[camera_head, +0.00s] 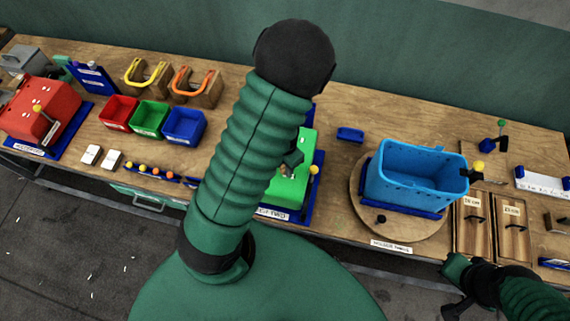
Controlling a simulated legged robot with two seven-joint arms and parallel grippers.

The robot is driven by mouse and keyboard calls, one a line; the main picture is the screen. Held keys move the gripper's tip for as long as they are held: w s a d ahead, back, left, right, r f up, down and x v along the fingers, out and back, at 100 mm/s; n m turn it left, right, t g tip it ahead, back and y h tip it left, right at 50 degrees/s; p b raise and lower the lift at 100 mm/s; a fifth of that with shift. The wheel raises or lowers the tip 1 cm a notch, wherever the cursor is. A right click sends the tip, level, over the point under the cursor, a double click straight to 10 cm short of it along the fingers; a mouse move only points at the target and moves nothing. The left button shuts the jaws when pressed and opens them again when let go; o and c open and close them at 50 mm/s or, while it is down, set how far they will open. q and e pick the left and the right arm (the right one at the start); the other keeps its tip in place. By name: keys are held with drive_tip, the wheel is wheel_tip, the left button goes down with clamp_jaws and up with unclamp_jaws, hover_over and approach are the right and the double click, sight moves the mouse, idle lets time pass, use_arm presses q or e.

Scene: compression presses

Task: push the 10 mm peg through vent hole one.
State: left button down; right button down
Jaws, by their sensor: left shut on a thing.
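My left gripper (290,163) is at the green press (288,190), mostly hidden behind my own large green arm. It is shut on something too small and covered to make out. A bright blue tub (415,172) with small holes in its wall stands on a blue base on a round wooden turntable (370,222), to the right of the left gripper. I cannot tell which hole is vent hole one. I cannot pick out the 10 mm peg. My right gripper (457,287) is at the bottom right, in front of the bench; its jaws are unclear.
A red press (45,110) stands at the far left. Red (118,112), green (149,118) and blue (184,125) bins and a rack of yellow- and orange-knobbed pieces (160,174) lie left of my arm. Wooden drawers (490,228) are at the right. A small blue block (350,134) lies behind the turntable.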

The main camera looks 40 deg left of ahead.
use_arm(q)
drive_tip(key=shift+f, duration=0.45)
idle(0.7)
drive_tip(key=shift+r, duration=0.1)
wheel_tip(320, 180, up, 6)
drive_tip(key=p, duration=0.6)
idle(0.5)
